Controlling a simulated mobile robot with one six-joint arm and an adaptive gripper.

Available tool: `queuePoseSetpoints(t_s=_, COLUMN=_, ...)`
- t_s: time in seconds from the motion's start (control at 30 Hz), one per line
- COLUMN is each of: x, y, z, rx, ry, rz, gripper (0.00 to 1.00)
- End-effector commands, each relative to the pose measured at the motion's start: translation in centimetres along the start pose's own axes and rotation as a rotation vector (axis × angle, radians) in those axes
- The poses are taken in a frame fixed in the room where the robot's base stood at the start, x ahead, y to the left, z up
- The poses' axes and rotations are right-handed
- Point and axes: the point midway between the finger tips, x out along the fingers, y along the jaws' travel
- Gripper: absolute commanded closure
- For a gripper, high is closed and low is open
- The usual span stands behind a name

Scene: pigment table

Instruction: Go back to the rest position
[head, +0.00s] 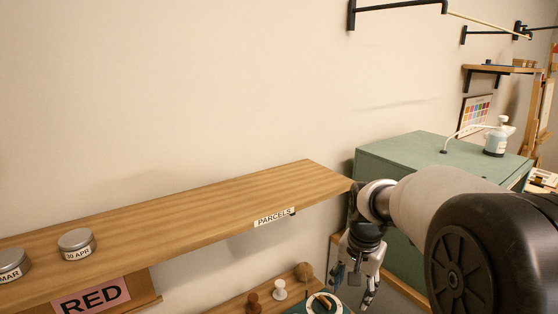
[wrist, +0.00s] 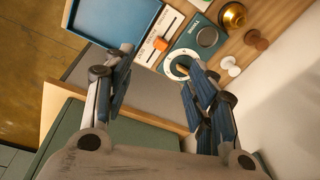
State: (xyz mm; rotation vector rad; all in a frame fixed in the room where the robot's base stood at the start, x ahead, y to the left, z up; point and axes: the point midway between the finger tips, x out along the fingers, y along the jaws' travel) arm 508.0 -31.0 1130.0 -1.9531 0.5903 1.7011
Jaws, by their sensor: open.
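My gripper (head: 357,276) hangs at the lower right of the head view, pointing down, to the right of the wooden shelf's end. In the wrist view my gripper (wrist: 158,95) has its two fingers spread wide apart with nothing between them. Below and beyond the fingers are a teal device with a round white dial (wrist: 181,63) and a grey-white panel with an orange knob (wrist: 160,44). The gripper appears clear of them, though the exact height is hard to tell.
A wooden shelf (head: 180,214) labelled PARCELS carries two round tins, one marked 30 APR (head: 76,244). A pink RED sign (head: 92,297) hangs below. Small knobs (head: 279,290) stand below the shelf.

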Motion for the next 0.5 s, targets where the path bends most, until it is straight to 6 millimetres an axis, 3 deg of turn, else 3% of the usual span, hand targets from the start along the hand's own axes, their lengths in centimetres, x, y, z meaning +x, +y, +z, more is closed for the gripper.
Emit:
queuePoseSetpoints(t_s=0.03, x=-2.1, y=0.7, z=1.4, rx=-0.041, ry=0.020, rz=-0.014, gripper=0.48)
queuePoseSetpoints(t_s=0.2, x=-7.0, y=3.3, z=6.3, rx=-0.190, ry=0.074, rz=-0.045, gripper=0.48)
queuePoseSetpoints(t_s=0.33, x=-9.6, y=5.7, z=10.3, rx=-0.304, ry=0.118, rz=-0.064, gripper=0.48)
queuePoseSetpoints(t_s=0.5, x=-11.2, y=9.0, z=15.6, rx=-0.450, ry=0.178, rz=-0.084, gripper=0.48)
